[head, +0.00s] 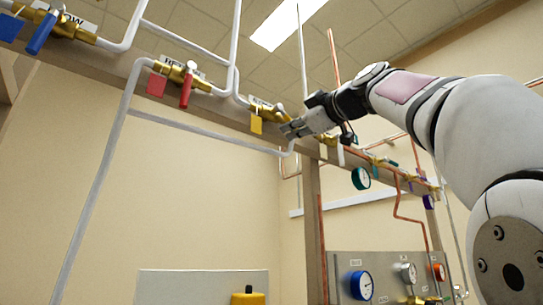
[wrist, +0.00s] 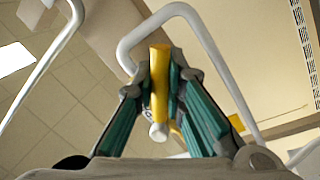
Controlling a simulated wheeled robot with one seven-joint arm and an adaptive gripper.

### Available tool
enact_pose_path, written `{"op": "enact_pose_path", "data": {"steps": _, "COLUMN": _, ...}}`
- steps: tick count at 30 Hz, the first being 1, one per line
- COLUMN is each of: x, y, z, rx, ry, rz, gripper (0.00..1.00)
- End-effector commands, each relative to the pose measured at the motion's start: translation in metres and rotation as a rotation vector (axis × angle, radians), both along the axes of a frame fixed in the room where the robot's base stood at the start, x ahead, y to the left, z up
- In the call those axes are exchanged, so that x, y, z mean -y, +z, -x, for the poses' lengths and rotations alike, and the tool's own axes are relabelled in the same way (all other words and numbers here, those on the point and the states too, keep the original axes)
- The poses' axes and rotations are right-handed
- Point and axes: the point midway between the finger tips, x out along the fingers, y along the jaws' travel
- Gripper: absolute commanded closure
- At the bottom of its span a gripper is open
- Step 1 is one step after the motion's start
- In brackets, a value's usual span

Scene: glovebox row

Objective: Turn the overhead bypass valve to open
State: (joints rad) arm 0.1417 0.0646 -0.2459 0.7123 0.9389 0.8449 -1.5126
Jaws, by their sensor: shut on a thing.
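Overhead brass valves sit in a row on a beam in the head view. One brass valve (head: 262,108) with a yellow tag (head: 256,123) is beside my gripper (head: 292,130), which hides its handle there. In the wrist view my gripper (wrist: 161,88) has its green-padded fingers closed on both sides of a yellow lever handle (wrist: 159,70). A pale round end shows at the handle's lower tip. The label by this valve is too small and covered to read, so I cannot confirm the word bypass.
To the left are a valve with a red handle (head: 187,88) and one with a blue handle (head: 41,33). White pipes (head: 103,172) run around the beam. The wall below the beam is mostly clear.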

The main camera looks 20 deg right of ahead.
Motion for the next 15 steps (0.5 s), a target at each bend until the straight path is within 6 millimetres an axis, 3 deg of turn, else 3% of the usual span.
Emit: {"op": "enact_pose_path", "data": {"steps": 15, "x": 0.0035, "y": 0.0077, "z": -0.0009, "rx": 0.053, "ry": 0.001, "rz": 0.123, "gripper": 1.0}}
